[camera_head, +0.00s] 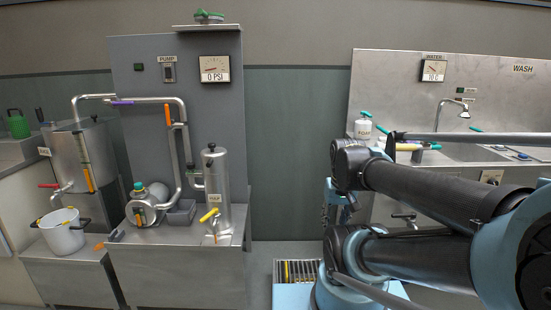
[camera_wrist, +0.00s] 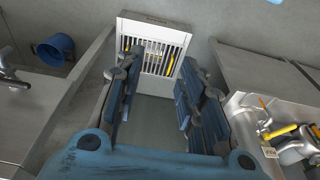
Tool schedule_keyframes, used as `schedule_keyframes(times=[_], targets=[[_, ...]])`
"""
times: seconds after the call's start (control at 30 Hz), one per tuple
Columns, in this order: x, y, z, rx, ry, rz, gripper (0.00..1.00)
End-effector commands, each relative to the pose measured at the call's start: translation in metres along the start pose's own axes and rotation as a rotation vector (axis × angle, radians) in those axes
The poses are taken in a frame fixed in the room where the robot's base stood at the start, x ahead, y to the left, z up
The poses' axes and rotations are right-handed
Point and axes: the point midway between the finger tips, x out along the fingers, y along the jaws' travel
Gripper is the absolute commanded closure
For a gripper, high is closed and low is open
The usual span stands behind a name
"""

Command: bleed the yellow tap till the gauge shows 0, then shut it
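The yellow tap (camera_head: 209,215) sits low on the front of the steel TRAP cylinder (camera_head: 216,178), over the bench edge. Its handle lies slantwise; I cannot tell whether the tap is open or shut. It also shows at the lower right of the wrist view (camera_wrist: 281,131). The gauge (camera_head: 214,69) on the grey panel reads 0 PSI. My gripper (camera_wrist: 160,62) is open and empty, its blue fingers spread, pointing toward a floor grate and well left of the tap in the wrist view. In the head view my arm fills the right; the gripper is not clearly seen.
The floor grate (camera_wrist: 154,48) has yellow items on it. A PUMP switch (camera_head: 169,72), an orange-handled pipe (camera_head: 168,114) and a pump (camera_head: 145,209) are left of the cylinder. A white pot (camera_head: 62,236) stands further left. The wash counter (camera_head: 450,174) is at right.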

Motion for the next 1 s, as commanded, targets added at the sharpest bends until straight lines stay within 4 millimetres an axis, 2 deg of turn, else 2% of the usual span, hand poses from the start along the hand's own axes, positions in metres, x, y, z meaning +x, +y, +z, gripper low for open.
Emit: schedule_keyframes(times=[0.1,0.23,0.73,0.8,1.0], targets=[[0.006,0.006,0.011,-0.012,0.000,0.007,0.64],[0.008,0.008,0.015,-0.022,0.000,0.010,0.64],[0.008,0.008,0.015,-0.023,0.000,0.010,0.64],[0.014,0.008,0.008,-0.023,-0.011,0.010,0.64],[0.014,0.008,0.007,-0.023,-0.012,0.010,0.64]])
